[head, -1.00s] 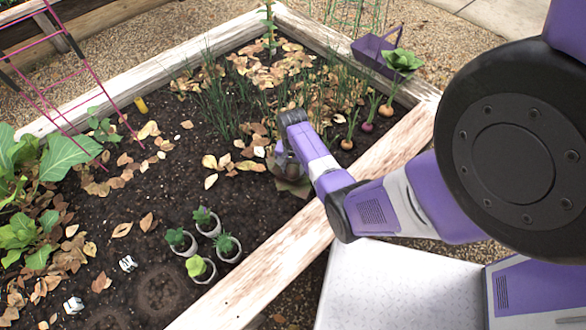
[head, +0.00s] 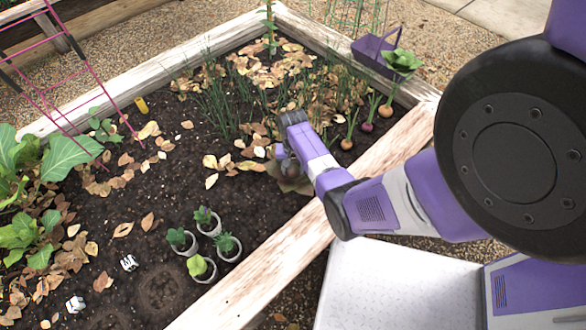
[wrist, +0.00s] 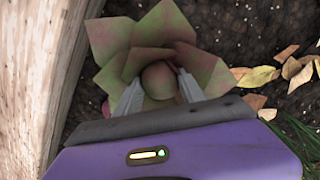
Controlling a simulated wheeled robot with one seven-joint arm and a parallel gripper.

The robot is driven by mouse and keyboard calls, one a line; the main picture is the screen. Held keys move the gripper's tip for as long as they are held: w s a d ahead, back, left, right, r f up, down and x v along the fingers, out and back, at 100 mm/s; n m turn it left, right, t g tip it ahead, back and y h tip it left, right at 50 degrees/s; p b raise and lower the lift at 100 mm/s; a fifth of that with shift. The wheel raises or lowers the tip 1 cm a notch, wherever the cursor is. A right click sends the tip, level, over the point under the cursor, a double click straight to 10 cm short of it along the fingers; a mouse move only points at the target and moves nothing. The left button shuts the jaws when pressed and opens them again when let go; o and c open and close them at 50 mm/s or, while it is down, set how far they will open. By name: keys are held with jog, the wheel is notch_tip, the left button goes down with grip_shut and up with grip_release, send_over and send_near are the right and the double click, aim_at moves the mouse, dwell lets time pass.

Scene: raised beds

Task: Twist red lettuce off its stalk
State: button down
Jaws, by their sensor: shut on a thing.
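The red lettuce (wrist: 140,45) shows in the wrist view as a rosette of reddish-green leaves with a round head in the middle. My gripper (wrist: 158,88) is shut on it, with one pale finger on each side of the round head. In the head view the lettuce (head: 291,180) is mostly hidden behind my gripper (head: 284,165), with a few leaves showing below it. It is at the soil beside the bed's wooden edge. The stalk is hidden.
The wooden bed edge (head: 268,258) runs close beside the lettuce. Several potted seedlings (head: 228,247) stand in the soil to the lower left. Onions and a turnip-like root (head: 367,127) grow to the right.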

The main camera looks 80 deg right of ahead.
jog(key=shift+n, duration=0.3)
jog(key=shift+r, duration=0.15)
jog(key=shift+r+p, duration=3.4)
jog(key=shift+p, duration=0.2)
